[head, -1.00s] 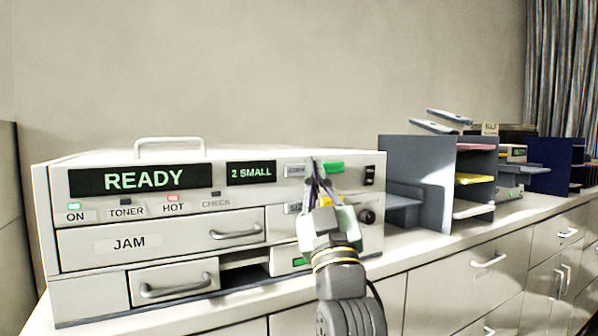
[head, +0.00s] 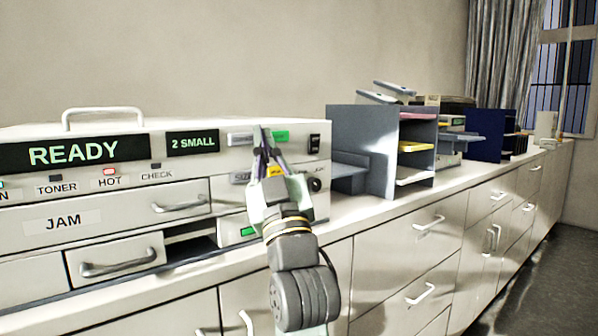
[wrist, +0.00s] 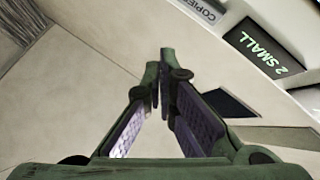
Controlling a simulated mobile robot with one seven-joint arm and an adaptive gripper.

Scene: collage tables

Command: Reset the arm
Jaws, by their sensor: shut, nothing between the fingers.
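My gripper (head: 263,150) is shut and empty in front of the right part of a white copier (head: 100,188). Its fingertips point up, close to the panel with the green button (head: 281,137) in the head view; whether they touch it I cannot tell. The wrist view shows the two fingers (wrist: 161,85) meeting at their tips with nothing between them. The copier's displays read READY (head: 74,152) and "2 SMALL" (head: 192,142), the latter also in the wrist view (wrist: 262,48). My arm hides part of the copier's lower right front.
A grey sorter (head: 362,122) with coloured paper trays stands right of the copier on the long counter (head: 350,212). Farther right are a dark blue divider (head: 484,135) and other office machines. Cabinet drawers with handles (head: 428,222) line the front. Open floor (head: 540,240) lies at the right.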

